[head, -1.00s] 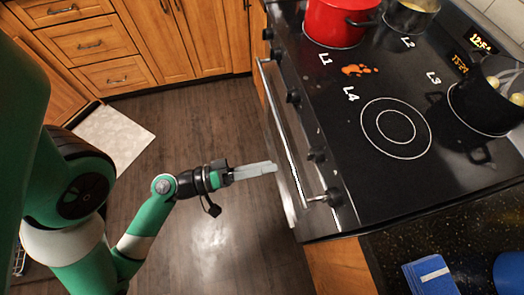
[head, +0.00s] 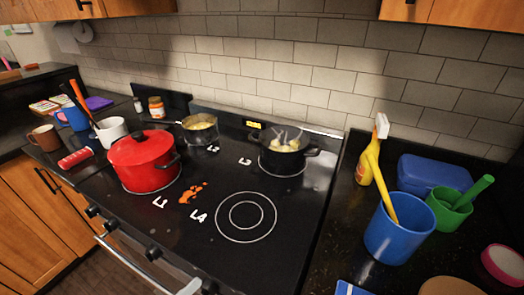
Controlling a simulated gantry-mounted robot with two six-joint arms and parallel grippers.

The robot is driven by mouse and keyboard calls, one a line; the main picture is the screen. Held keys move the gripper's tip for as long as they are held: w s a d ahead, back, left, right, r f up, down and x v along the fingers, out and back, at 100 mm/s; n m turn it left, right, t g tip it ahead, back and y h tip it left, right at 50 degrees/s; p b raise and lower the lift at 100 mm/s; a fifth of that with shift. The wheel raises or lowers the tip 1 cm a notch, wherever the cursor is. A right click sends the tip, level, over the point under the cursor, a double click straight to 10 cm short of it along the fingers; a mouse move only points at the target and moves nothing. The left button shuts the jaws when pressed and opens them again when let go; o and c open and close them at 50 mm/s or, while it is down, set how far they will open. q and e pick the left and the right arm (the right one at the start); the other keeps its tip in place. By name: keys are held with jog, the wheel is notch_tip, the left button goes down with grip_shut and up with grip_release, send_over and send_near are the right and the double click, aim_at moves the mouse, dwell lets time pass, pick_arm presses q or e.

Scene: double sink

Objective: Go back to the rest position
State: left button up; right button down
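Neither of my grippers shows in the head view now, and no part of my arms is in the picture. The view takes in the black stovetop (head: 215,255) with burners marked L1, L2, L3 and L4. A red lidded pot (head: 143,163) stands on L1. A pan with yellow food (head: 199,128) stands at L2. A black pot with pale food (head: 284,157) stands at L3. Burner L4 (head: 246,217) is bare. An orange spill (head: 192,194) lies between L1 and L4.
Right counter: a blue cup with a yellow handle (head: 399,232), a green cup (head: 449,210), a blue box (head: 432,176) and a spray bottle (head: 372,150). Left counter: a white mug (head: 112,131), a brown mug (head: 45,138) and a red can (head: 76,158). The oven handle (head: 140,268) runs along the front.

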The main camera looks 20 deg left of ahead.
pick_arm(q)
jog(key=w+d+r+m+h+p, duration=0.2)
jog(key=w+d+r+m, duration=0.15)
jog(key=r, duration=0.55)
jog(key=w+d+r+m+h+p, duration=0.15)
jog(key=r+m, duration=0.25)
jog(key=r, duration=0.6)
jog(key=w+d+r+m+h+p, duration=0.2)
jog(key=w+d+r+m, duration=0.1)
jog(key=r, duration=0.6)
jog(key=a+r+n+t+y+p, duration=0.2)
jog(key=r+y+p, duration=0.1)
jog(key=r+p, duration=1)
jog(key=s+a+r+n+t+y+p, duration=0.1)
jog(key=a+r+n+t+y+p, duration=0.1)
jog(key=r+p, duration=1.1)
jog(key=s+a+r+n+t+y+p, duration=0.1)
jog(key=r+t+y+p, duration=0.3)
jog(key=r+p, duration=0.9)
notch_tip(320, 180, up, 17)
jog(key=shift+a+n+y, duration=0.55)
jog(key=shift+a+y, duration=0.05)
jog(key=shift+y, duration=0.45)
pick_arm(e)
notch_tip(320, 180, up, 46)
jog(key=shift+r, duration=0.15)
